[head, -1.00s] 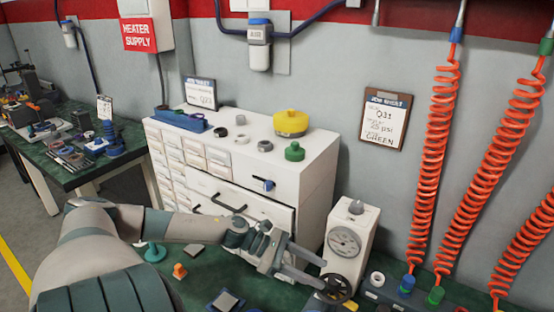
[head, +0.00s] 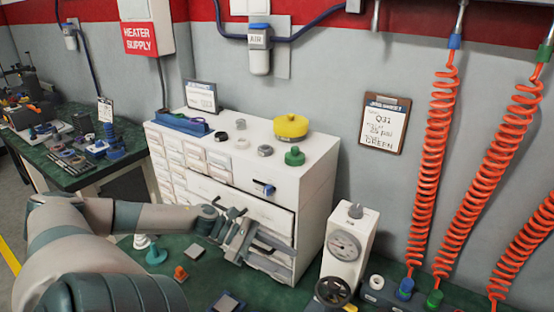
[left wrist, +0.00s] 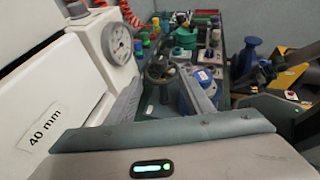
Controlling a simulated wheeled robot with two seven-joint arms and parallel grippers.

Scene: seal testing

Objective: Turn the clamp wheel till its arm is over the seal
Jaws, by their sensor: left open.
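The clamp wheel (head: 334,291) is a dark handwheel in front of the white gauge box at the lower edge of the head view. It also shows in the left wrist view (left wrist: 160,69), framed between my fingers but beyond them. My left gripper (head: 250,243) is open and empty, in front of the white cabinet's drawers. It is left of the wheel and apart from it. In the left wrist view its two fingers (left wrist: 160,84) stand wide apart. I cannot make out the clamp's arm or the seal. My right gripper is not in view.
The white gauge box (head: 331,263) stands beside the wheel. The white cabinet (head: 312,205) is close behind my left gripper. Small parts, including an orange one (head: 181,273), lie on the green bench (head: 205,284). Orange coiled hoses (head: 430,170) hang at the right.

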